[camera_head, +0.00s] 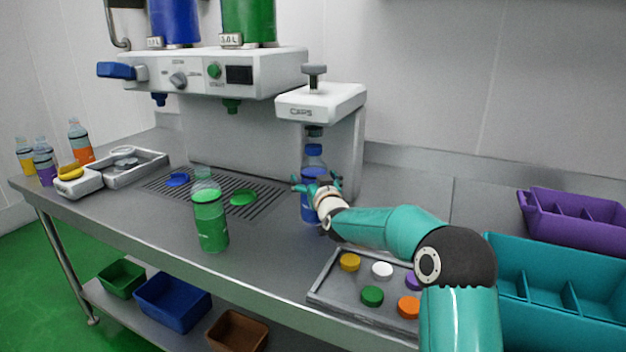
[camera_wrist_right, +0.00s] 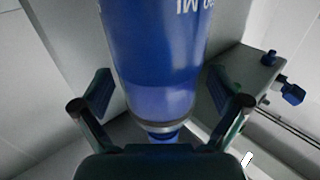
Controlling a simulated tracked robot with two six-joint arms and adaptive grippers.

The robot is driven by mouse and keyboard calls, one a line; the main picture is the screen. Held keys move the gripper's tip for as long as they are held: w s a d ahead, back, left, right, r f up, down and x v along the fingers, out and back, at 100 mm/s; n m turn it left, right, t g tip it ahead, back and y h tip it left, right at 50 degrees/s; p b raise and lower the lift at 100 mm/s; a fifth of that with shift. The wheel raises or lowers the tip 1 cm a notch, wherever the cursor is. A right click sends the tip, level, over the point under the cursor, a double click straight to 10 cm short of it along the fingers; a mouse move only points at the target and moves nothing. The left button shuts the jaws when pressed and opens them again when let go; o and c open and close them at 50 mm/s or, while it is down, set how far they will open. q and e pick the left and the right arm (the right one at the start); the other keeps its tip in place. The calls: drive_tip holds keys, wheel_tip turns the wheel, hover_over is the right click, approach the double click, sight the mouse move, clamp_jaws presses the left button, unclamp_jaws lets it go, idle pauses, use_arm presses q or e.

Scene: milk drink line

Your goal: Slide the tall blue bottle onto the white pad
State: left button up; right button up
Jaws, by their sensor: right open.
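The tall blue bottle (camera_head: 313,161) stands upright on the steel counter, in front of the white CAPS press (camera_head: 318,101) or under its head. My right gripper (camera_head: 317,187) is at the bottle's lower half with its fingers spread. In the right wrist view the blue bottle (camera_wrist_right: 160,55) fills the space between the two open fingers of my right gripper (camera_wrist_right: 159,92), with a gap visible on each side. I cannot make out a white pad; the bottle's base is partly hidden by my gripper. My left gripper is not in view.
A green bottle (camera_head: 211,217) stands at the counter's front, left of my gripper. A steel tray (camera_head: 326,287) of coloured caps lies below my right arm. Teal (camera_head: 552,280) and purple (camera_head: 575,215) bins are at the right. The drip grid (camera_head: 216,192) holds blue and green discs.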

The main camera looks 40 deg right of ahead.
drive_tip(key=shift+s+a, duration=0.1)
drive_tip(key=b+v, duration=0.3)
drive_tip(key=v, duration=1.1)
drive_tip(key=shift+b, duration=0.3)
idle(0.4)
